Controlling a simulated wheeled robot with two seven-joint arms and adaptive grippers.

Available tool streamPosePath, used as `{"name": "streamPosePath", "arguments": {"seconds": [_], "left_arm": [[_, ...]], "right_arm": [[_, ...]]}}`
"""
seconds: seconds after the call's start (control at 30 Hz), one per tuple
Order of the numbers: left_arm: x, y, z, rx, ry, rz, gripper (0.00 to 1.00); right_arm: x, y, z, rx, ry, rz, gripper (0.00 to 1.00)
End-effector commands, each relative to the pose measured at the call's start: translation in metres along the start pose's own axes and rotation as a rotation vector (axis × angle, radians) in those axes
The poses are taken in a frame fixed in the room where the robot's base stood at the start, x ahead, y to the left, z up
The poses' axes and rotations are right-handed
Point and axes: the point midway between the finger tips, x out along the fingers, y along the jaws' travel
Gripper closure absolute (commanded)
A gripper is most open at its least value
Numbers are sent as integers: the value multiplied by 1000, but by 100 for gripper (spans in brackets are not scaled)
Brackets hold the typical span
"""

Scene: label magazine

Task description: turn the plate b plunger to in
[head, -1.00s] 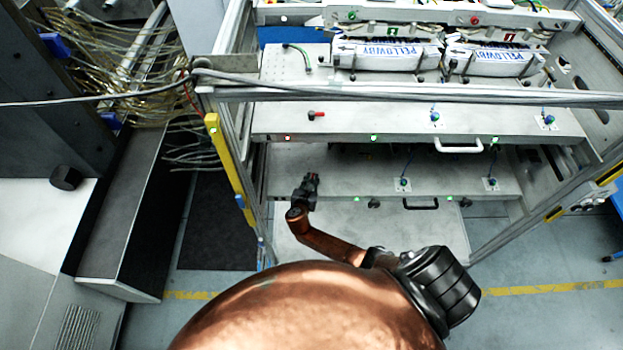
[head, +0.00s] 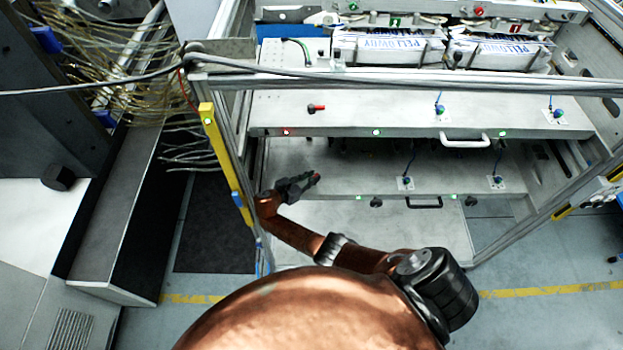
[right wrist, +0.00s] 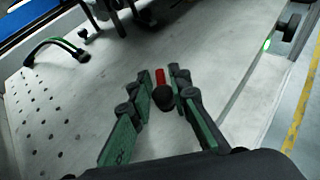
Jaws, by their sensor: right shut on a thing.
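The lower pull-out plate (head: 450,177) bears a plunger at its left, with a black knob (right wrist: 163,97) and a red part (right wrist: 160,77). My right gripper (head: 312,180) reaches over the left part of this plate. In the right wrist view its fingers (right wrist: 160,92) stand on both sides of the knob and are shut on it. The gripper hides most of the plunger in the head view. I cannot read whether the plunger is in or out. My left gripper is not in view.
The upper plate (head: 350,110) overhangs the lower one and carries a red-and-black plunger (head: 316,108). A frame post and yellow strip (head: 222,155) stand close left of my right arm. A green-black tube (right wrist: 55,45) lies on the plate. Blue-topped fittings (head: 405,182) stand further right.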

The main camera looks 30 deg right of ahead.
Motion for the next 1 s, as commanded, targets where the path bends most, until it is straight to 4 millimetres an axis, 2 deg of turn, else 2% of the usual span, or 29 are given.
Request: {"name": "streamPosePath", "arguments": {"seconds": [0.33, 0.37, 0.5, 0.8, 1.0], "left_arm": [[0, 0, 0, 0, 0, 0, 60], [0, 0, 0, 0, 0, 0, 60], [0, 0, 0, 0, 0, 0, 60], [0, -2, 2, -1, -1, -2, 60], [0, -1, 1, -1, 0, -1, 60]], "right_arm": [[1, 0, 3, 3, -4, -2, 100], [1, 0, 3, 3, -4, -2, 82], [1, 0, 2, 2, -3, -2, 74], [0, 0, 3, 2, -1, -1, 74], [-7, 1, 20, 5, -1, 0, 74]]}}
